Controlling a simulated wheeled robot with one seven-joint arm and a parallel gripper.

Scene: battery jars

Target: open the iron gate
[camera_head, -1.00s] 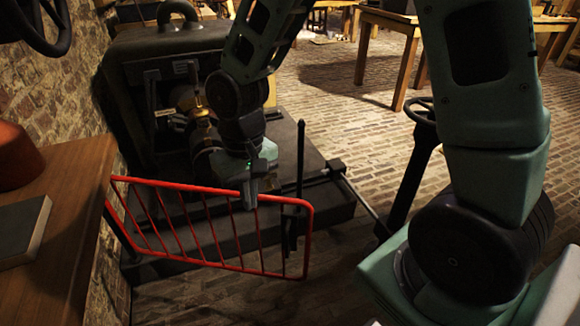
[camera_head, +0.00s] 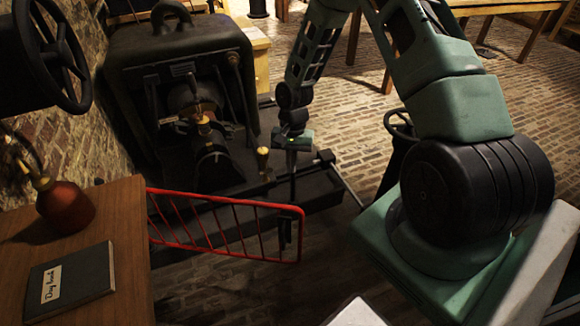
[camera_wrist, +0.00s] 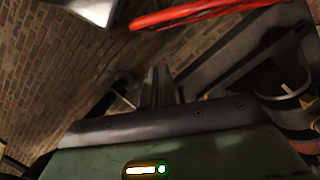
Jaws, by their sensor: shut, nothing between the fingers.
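The iron gate (camera_head: 225,201) is a low red barred frame. In the head view it spans the front of the dark machine, from the wooden desk to a rounded right end. A dark upright fitting (camera_head: 285,232) shows at that end. My gripper (camera_head: 292,172) is shut and empty, pointing down just above and behind the gate's right end. The gripper's lower tips are hard to tell from the dark parts behind. In the wrist view the shut fingers (camera_wrist: 158,80) show at centre, with the blurred red gate (camera_wrist: 195,12) beyond them, apart.
The dark machine (camera_head: 180,45) stands behind the gate on a low base. A desk (camera_head: 118,215) at left holds a red oil can (camera_head: 66,203) and a book (camera_head: 72,284). A handwheel post (camera_head: 400,124) stands right of the gate. Brick floor (camera_head: 350,125) is open beyond.

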